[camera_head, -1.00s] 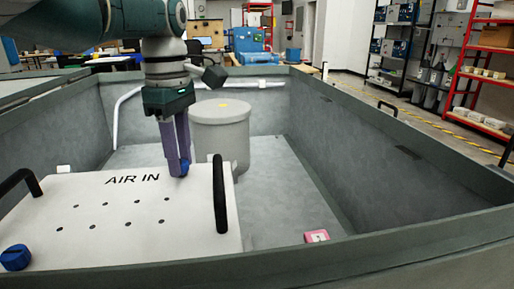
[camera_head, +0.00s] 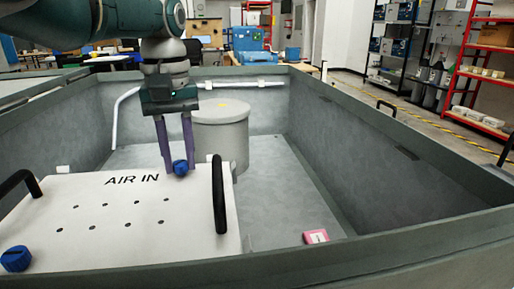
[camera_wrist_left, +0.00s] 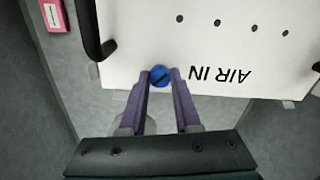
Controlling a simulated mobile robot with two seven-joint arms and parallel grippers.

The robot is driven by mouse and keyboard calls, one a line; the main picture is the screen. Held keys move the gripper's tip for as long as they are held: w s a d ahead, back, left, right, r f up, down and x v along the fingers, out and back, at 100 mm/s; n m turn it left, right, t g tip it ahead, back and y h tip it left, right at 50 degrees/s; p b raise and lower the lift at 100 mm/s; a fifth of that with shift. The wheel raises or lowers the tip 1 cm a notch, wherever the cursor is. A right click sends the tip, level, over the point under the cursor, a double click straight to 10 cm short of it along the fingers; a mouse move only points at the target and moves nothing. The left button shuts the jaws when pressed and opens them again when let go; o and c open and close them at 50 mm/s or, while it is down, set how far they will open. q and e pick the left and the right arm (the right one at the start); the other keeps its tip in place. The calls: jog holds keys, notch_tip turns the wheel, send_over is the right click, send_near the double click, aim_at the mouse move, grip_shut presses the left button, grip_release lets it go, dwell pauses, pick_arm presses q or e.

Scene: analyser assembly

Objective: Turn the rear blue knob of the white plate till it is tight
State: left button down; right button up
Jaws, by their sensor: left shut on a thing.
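The white plate (camera_head: 95,243) with "AIR IN" on it lies at the left in the head view, and shows upside down in the left wrist view (camera_wrist_left: 195,48). The rear blue knob (camera_head: 180,168) is at its far edge, near the right black handle; it also shows in the left wrist view (camera_wrist_left: 160,76), with a dark slot across its top. My left gripper (camera_head: 181,163) points down with its two purple fingers on opposite sides of this knob, shut on it. The front blue knob (camera_head: 15,259) is at the plate's near left corner, with no gripper on it. My right gripper is not in view.
Two black handles (camera_head: 219,195) (camera_head: 20,183) rise from the plate's sides. A grey cylinder (camera_head: 222,135) stands behind the plate. A pink-and-white block (camera_head: 316,236) lies on the grey tank's floor at the right. Grey walls (camera_head: 400,160) surround the open floor.

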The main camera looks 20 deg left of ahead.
pick_arm(q)
jog(key=m, duration=0.6)
jog(key=shift+r, duration=0.15)
jog(key=m, duration=0.5)
jog(key=shift+m, duration=0.4)
jog(key=m, duration=0.5)
jog(key=shift+m, duration=0.3)
jog(key=m, duration=1.2)
jog(key=shift+m, duration=0.3)
jog(key=m, duration=0.3)
jog(key=shift+m+b, duration=0.3)
jog(key=shift+b, duration=0.05)
jog(key=m, duration=0.3)
jog(key=shift+m, duration=0.3)
jog(key=shift+f+m+b, duration=0.2)
jog(key=shift+m+b, duration=0.65)
jog(key=shift+m, duration=0.35)
jog(key=m+b, duration=0.2)
jog(key=b, duration=0.1)
jog(key=shift+r+m, duration=0.1)
jog(key=shift+m, duration=0.3)
